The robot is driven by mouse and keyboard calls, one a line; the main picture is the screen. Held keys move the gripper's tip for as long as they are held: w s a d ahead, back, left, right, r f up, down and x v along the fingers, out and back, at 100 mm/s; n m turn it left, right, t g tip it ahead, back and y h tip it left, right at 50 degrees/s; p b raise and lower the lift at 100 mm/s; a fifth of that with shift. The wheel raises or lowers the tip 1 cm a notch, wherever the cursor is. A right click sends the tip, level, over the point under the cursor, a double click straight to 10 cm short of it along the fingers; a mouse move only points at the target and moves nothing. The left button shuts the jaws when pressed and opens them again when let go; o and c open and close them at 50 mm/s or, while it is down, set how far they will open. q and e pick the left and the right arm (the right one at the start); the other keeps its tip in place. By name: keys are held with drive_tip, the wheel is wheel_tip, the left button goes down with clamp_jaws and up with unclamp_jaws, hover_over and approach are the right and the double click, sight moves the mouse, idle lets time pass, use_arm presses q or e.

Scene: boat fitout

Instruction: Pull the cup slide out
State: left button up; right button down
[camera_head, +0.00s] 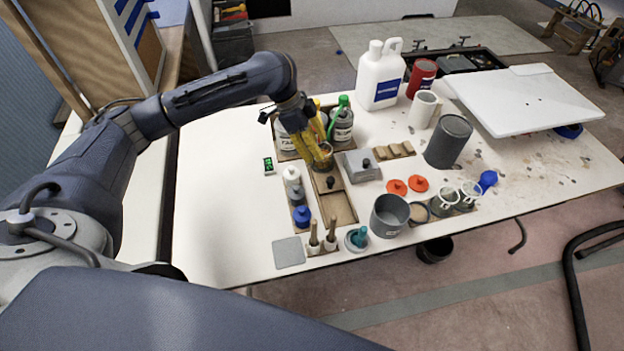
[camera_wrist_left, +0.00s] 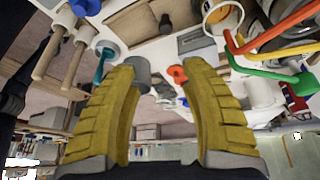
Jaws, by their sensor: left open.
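A wooden slide (camera_head: 323,184) with a black knob (camera_head: 331,182) lies in a narrow tray (camera_head: 338,208) near the middle of the table; I take it for the cup slide. My left gripper (camera_head: 320,158) is above the slide's far end, its yellow fingers pointing down and hiding part of it. In the left wrist view the black knob (camera_wrist_left: 165,20) shows beyond the spread, empty fingers (camera_wrist_left: 163,75). The gripper appears apart from the knob. My right gripper is not in view.
A grey box (camera_head: 360,165) stands close right of the slide. Small bottles (camera_head: 292,178) stand close left. The table's left side is clear.

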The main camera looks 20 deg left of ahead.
sight(329, 179)
use_arm(q)
drive_tip(key=shift+y, duration=0.3)
drive_tip(key=x, duration=0.5)
drive_tip(key=a+x, duration=0.1)
drive_tip(key=x, duration=0.8)
drive_tip(key=shift+w+a+f, duration=0.25)
drive_tip(key=shift+w+f, duration=0.1)
drive_tip(key=shift+f, duration=0.3)
drive_tip(key=shift+w+d+f, duration=0.1)
drive_tip(key=shift+d+f, duration=0.15)
drive_tip(key=shift+f, duration=0.55)
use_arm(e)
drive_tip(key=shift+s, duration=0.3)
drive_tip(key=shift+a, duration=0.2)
use_arm(q)
drive_tip(key=shift+c, duration=0.3)
drive_tip(key=c, duration=0.8)
clamp_jaws()
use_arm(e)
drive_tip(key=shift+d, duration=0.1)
